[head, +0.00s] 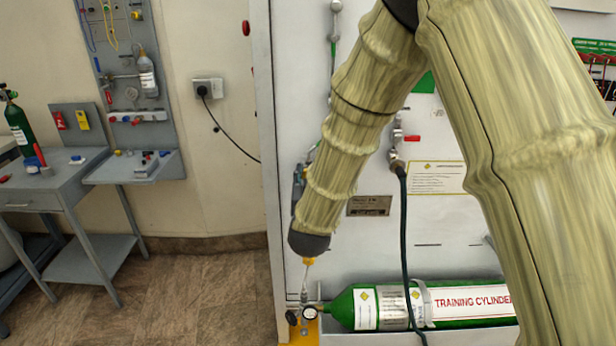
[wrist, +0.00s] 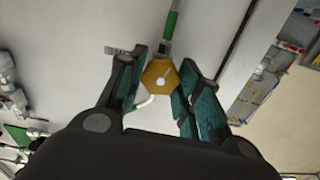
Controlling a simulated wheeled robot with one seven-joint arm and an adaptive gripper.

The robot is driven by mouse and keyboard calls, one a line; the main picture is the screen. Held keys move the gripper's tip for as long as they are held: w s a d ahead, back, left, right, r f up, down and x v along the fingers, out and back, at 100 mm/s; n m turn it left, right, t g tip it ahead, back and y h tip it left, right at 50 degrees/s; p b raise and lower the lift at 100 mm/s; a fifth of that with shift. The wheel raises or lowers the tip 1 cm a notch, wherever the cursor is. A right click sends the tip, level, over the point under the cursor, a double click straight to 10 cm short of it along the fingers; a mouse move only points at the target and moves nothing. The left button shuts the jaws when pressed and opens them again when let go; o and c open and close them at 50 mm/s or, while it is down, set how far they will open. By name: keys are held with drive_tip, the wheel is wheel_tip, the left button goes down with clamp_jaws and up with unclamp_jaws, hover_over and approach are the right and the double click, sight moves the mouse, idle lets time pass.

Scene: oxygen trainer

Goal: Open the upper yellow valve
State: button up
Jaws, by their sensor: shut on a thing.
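A yellow hexagonal valve knob (wrist: 158,76) with a pale centre shows in the wrist view. My gripper (wrist: 163,78) is shut on it, with one teal-padded finger on each side of the knob. A pipe with a green section (wrist: 170,25) runs up behind the knob. A small yellow part (head: 309,261) shows just below the dark end of my arm, above a thin pipe. I cannot tell whether it is the same knob.
A green training cylinder (head: 465,302) lies at the bottom of the white panel (head: 450,235). A round gauge (head: 309,313) sits by its left end. A dark hose (head: 404,240) hangs down in front of the cylinder. A grey bench (head: 60,165) stands left, with open floor between.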

drive_tip(key=shift+s+f+n, duration=0.1)
drive_tip(key=shift+n, duration=1)
drive_tip(key=o, duration=1)
drive_tip(key=shift+o, duration=0.2)
drive_tip(key=shift+r, duration=5.05)
